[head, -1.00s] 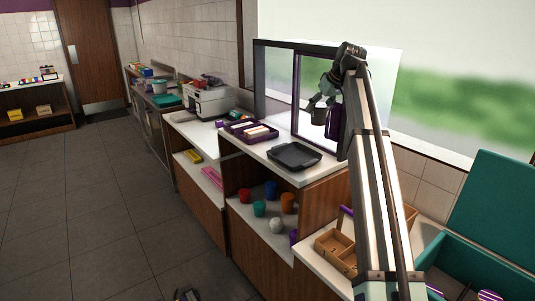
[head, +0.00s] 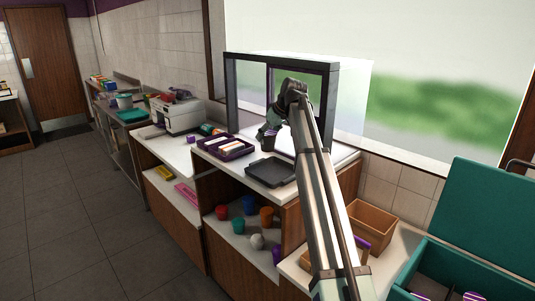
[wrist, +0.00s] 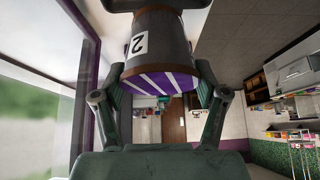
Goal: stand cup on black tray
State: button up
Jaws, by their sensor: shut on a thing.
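The black tray (head: 270,172) lies flat on the white counter, near the counter's front edge, with nothing on it that I can see. My gripper (head: 268,134) is behind the tray, near the window frame. It is shut on a dark grey cup (head: 273,144). In the wrist view my gripper (wrist: 160,95) has a finger on each side of the cup (wrist: 158,40), which has a white label with a "2" and a purple end with white stripes. In the head view the arm partly hides the cup; I cannot tell its gap to the tray or counter.
A purple tray (head: 225,147) with pale packs sits left of the black tray. A white machine (head: 176,114) stands farther left. The dark window frame (head: 332,100) rises behind. Several coloured cups stand on the shelf below. A wooden box (head: 372,218) and a teal case (head: 470,262) are at right.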

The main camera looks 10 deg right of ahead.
aim_at(271, 151)
notch_tip(271, 151, down, 9)
jog(key=shift+r+p, duration=0.1)
jog(key=shift+p, duration=0.75)
jog(key=shift+f, duration=0.3)
jog(key=o, duration=1.2)
jog(key=shift+o, duration=0.2)
jog(key=shift+r, duration=0.1)
jog(key=shift+r, duration=0.15)
jog(key=b+v, duration=0.2)
jog(key=v, duration=1)
jog(key=shift+b, duration=0.3)
